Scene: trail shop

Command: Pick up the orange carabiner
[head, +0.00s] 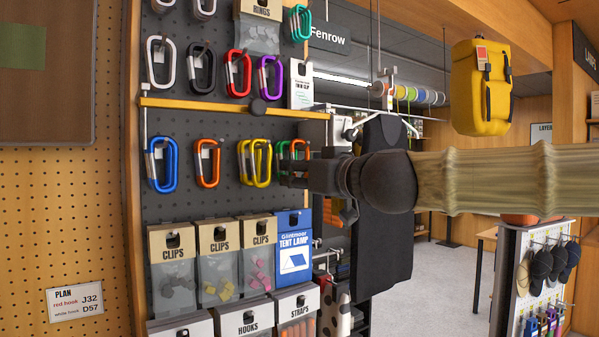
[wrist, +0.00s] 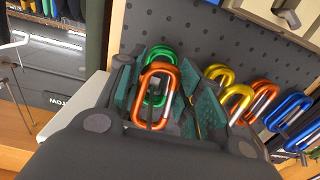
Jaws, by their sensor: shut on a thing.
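An orange carabiner (wrist: 172,72) stands between the teal-padded fingers of my gripper (wrist: 160,105) in the wrist view, and the gripper is shut on it. A green carabiner (wrist: 153,101) hangs right behind it, towards the board. In the head view my gripper (head: 290,165) reaches in from the right at the panel's right edge. The held orange carabiner is mostly hidden there beside the green one (head: 281,152). A second orange carabiner (head: 200,176) hangs further left; it also shows in the wrist view (wrist: 272,90).
Yellow carabiners (head: 261,181) hang just left of my gripper, and a blue one (head: 154,176) further left. More carabiners hang above a wooden rail (head: 200,105). Packets and a blue tent lamp box (head: 293,222) sit below. A dark garment (head: 385,240) hangs behind my arm.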

